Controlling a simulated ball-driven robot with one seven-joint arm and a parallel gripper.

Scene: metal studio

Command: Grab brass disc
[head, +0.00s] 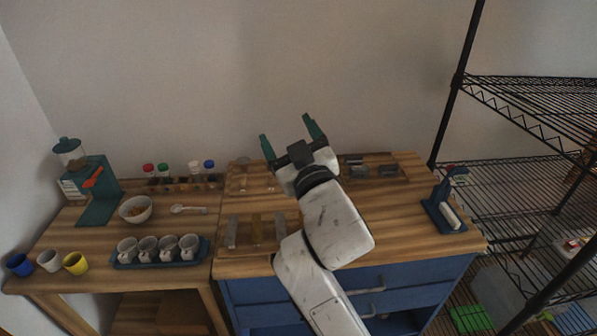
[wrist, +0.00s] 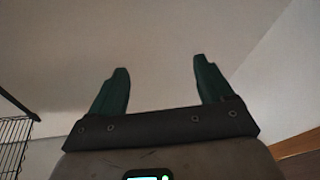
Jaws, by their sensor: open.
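I cannot make out the brass disc for certain in either view. A wooden tray (head: 236,186) at the back of the workbench holds small pale pieces too faint to identify, and my arm hides part of that area. My gripper (head: 287,129) is raised above the back of the bench, fingers pointing up and toward the wall. It is open and empty. In the wrist view the two green fingers of my gripper (wrist: 161,75) stand wide apart with only bare wall between them.
A front tray holds upright-looking bars, including a brass-coloured bar (head: 256,228). A back-right tray holds dark blocks (head: 387,170). A blue press-like tool (head: 446,205) stands at the right. Cups on a tray (head: 160,265) stand left. A black wire shelf (head: 530,165) borders the right.

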